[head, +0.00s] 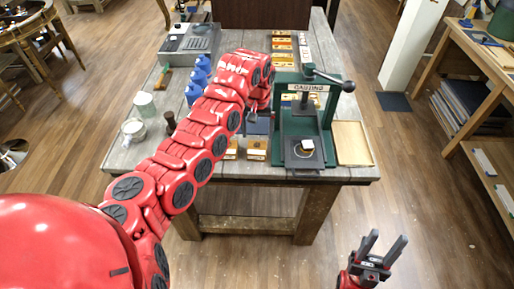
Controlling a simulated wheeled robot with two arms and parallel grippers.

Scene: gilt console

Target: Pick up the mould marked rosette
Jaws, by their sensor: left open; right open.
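Small orange and yellow blocks, which look like moulds, lie on the workbench. Two sit near the front edge, one on the left (231,151) and one on the right (256,150). More form a row (282,47) at the back. Their markings are too small to read, so I cannot tell which is rosette. My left gripper (258,120) is over the bench, left of the green press and behind the two front blocks; it is open, its fingers partly hidden by my arm. My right gripper (382,246) is open and empty, pointing up in front of the bench.
A green press marked "CASTING" (289,125) stands on the bench with a small piece (306,146) on its plate. A tan tray (352,142) is right of it. Blue bottles (194,93), tins (144,104) and a grey appliance (190,42) are left.

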